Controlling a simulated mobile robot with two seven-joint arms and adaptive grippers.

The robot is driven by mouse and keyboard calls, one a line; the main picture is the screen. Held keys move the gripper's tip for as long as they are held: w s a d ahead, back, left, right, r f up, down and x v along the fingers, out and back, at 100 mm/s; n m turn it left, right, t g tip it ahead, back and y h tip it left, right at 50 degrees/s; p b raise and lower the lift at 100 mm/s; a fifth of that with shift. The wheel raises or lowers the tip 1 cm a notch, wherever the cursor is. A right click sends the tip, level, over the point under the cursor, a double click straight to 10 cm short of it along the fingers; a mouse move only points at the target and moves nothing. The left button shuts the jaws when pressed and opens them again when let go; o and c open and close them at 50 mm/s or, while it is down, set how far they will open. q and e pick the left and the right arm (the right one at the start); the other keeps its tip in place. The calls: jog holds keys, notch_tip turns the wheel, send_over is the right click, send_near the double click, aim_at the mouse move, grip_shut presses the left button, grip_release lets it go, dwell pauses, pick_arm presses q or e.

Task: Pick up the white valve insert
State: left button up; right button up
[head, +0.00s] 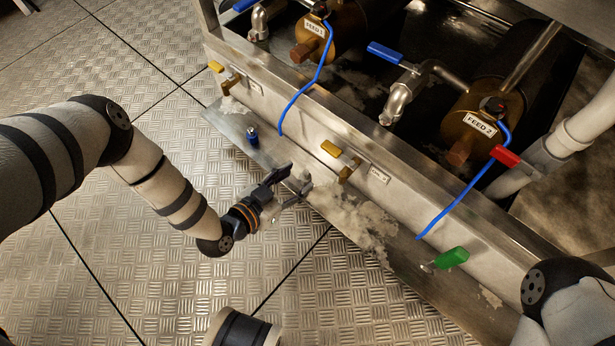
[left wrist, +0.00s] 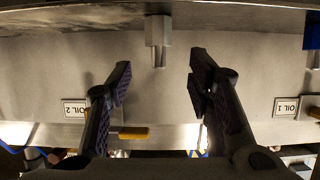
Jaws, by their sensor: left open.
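The white valve insert (left wrist: 158,31) appears as a pale grey-white block with a thin pin, against the shelf in the upside-down left wrist view. It is between the line of my left gripper's fingers and just beyond their tips. My left gripper (left wrist: 156,76) is open and apart from it, with nothing between the fingers. In the head view the left gripper (head: 290,183) is at the edge of the low metal shelf (head: 228,121); the insert is hard to make out beside the fingers there. My right gripper is out of view.
A blue insert (head: 252,135) stands on the shelf to the left. A green piece (head: 452,258) is farther right. Yellow valve handles (head: 329,148) and blue tubes (head: 306,88) are on the frame behind. White crust (head: 355,218) covers part of the shelf. The plated floor (head: 160,290) is open.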

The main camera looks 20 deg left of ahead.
aim_at(304, 175)
pick_arm(q)
jog(key=b+x, duration=0.1)
jog(key=x, duration=0.3)
jog(key=shift+w+d+f+b, duration=0.15)
jog(key=shift+w+b, duration=0.1)
jog(key=shift+b, duration=0.15)
grip_shut()
